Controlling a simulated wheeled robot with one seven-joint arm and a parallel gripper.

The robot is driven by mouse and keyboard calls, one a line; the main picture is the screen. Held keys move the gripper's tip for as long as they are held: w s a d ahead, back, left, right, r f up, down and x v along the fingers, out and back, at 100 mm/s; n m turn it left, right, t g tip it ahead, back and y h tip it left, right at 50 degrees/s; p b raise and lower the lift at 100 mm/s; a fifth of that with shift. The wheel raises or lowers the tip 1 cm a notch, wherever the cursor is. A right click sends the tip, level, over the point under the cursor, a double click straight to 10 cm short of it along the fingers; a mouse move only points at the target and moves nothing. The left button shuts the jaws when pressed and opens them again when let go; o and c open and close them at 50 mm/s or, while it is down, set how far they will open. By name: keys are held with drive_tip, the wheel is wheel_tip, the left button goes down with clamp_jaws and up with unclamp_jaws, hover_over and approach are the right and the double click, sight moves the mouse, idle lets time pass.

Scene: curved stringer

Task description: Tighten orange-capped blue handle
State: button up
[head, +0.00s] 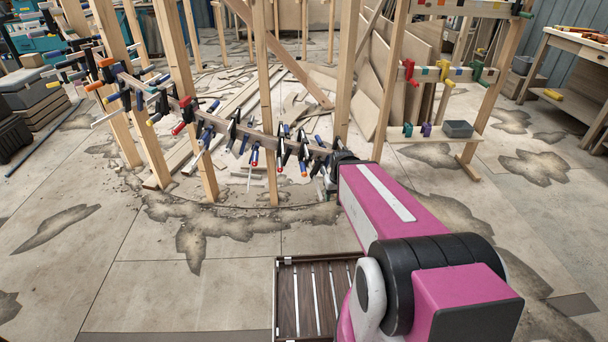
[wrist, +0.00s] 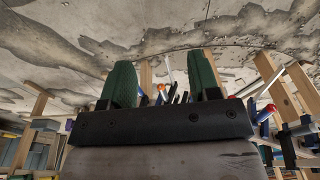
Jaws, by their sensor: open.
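My gripper (wrist: 163,80) shows in the wrist view as two green fingers, spread apart and empty. An orange cap (wrist: 161,88) shows between the fingers, among dark clamp bars further off; its handle is mostly hidden, so I cannot tell its colour. In the head view my arm reaches to the right part of the curved stringer (head: 222,122), and the gripper is hidden there among the clamps. A blue handle with an orange-red end (head: 303,170) hangs there, left of my wrist. I cannot tell whether it is the one between the fingers.
Many clamps line the stringer between wooden posts (head: 178,75). In the wrist view a red-ended blue handle (wrist: 265,114) lies right of the fingers. A slatted dark crate (head: 290,300) stands on the floor before the stringer. A clamp rack (head: 475,110) stands at the right. Open floor lies at front left.

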drive_tip(key=w+a+f+n+t+y, duration=0.15)
drive_tip(key=w+a+f+t, duration=0.25)
drive_tip(key=w, duration=0.4)
drive_tip(key=w+a+f+n+t, duration=0.3)
drive_tip(key=w+a+f+t, duration=0.15)
drive_tip(key=w, duration=0.35)
drive_tip(key=n+t+h, duration=0.3)
drive_tip(key=t, duration=0.5)
approach(303, 171)
drive_tip(key=f, duration=0.1)
drive_tip(key=w, duration=1.1)
drive_tip(key=shift+w+d, duration=0.2)
drive_tip(key=shift+d, duration=0.2)
drive_tip(key=shift+f, duration=0.1)
drive_tip(key=c, duration=0.9)
